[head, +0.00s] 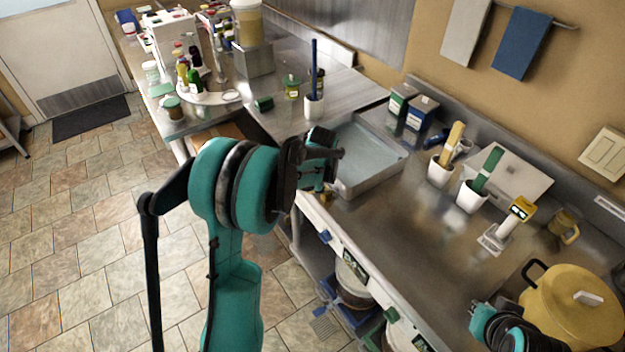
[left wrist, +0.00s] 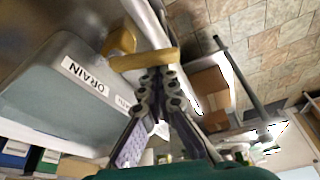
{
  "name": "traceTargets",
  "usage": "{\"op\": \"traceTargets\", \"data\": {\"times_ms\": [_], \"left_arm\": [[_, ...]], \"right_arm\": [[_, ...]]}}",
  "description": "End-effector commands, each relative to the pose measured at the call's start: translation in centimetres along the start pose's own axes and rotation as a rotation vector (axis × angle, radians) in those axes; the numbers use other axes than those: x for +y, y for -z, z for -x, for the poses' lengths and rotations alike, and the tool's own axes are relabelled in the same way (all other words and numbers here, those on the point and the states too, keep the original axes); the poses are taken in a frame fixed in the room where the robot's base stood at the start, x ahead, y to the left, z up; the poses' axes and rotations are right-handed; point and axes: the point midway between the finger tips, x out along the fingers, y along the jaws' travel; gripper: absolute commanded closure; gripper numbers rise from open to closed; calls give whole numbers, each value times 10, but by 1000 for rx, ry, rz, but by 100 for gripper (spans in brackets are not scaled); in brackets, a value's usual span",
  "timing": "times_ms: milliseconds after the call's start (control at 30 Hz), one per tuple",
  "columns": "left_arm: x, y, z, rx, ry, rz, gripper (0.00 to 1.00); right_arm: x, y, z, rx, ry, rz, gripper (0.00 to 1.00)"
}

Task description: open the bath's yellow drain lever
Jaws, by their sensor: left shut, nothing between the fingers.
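The bath (head: 372,160) is a grey metal basin with pale liquid, set at the counter's front edge in the head view. In the left wrist view the bath (left wrist: 60,95) carries a white label reading DRAIN. The yellow drain lever (left wrist: 145,59) is a short bar beside the bath wall. My left gripper (left wrist: 161,76) is shut and empty, its fingertips right at the lever's bar; whether they touch cannot be told.
White cups with brushes (head: 472,196), a yellow-headed meter (head: 503,228) and a large yellow pot (head: 575,308) stand on the counter right of the bath. Buckets (head: 352,280) stand below. Tiled floor (head: 110,230) at left is clear.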

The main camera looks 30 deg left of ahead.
Motion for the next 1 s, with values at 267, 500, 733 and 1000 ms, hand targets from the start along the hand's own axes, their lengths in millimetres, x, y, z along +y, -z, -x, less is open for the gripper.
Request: {"op": "traceTargets", "data": {"times_ms": [267, 500, 733, 1000], "left_arm": [[-2, -9, 3, 0, 64, 181, 100], [-3, -14, 5, -1, 63, 183, 100], [-2, -15, 5, -1, 63, 181, 100], [-2, -15, 5, -1, 63, 181, 100]], "right_arm": [[0, -2, -2, 0, 0, 0, 100], [0, -2, -3, 0, 0, 0, 100], [0, -2, -3, 0, 0, 0, 100], [0, -2, -3, 0, 0, 0, 100]]}}
